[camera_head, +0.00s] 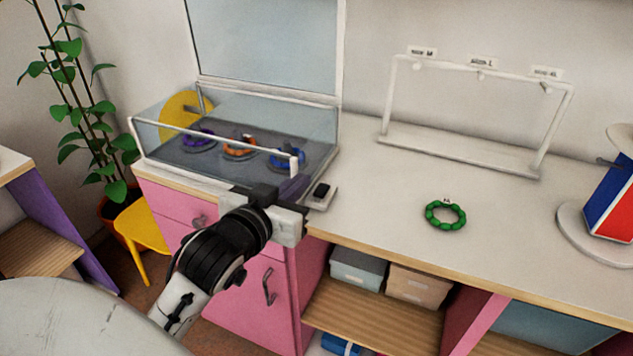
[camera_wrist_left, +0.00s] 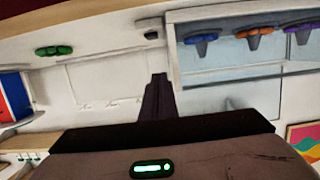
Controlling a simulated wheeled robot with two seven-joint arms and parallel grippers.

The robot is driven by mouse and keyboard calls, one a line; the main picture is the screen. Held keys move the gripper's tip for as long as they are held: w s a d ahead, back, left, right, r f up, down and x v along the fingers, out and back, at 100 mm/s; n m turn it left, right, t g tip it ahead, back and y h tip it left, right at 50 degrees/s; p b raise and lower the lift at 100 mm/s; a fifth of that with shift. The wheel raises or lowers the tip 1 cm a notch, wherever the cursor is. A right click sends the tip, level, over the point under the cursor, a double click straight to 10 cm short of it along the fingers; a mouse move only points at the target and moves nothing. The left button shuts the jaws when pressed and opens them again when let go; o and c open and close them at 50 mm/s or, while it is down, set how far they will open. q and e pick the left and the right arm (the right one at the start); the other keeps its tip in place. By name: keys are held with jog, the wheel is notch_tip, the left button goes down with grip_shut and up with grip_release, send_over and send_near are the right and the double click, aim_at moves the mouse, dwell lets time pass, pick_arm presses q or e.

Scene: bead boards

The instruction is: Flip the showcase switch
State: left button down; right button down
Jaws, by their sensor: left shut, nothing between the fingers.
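The showcase switch (camera_head: 320,193) is a small pale plate with a black rocker on the counter, just right of the glass showcase (camera_head: 152,152). In the left wrist view the switch (camera_wrist_left: 151,35) shows above the fingertips, with a gap in the picture. My left gripper (camera_head: 301,208) is shut and empty at the counter's front edge, close to the switch on its near side. Its closed fingers show in the wrist view (camera_wrist_left: 159,80). I cannot tell whether they touch anything. The rocker's position is too small to read. My right gripper is not in view.
The showcase holds purple (camera_head: 197,140), orange (camera_head: 240,149) and blue (camera_head: 287,158) bracelets; a glass panel (camera_head: 265,45) stands upright behind. A green bracelet (camera_head: 445,215) lies on the counter (camera_head: 390,215). A white labelled rack (camera_head: 460,155) stands farther back. Counter between switch and green bracelet is clear.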

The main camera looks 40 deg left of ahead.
pick_arm(q)
send_over(317, 191)
jog(key=shift+s+f+p, duration=0.2)
jog(key=shift+f+p, duration=0.1)
jog(key=shift+f, duration=0.7)
jog(key=f, duration=0.2)
jog(key=shift+w+f, duration=0.2)
jog(key=shift+f, duration=0.95)
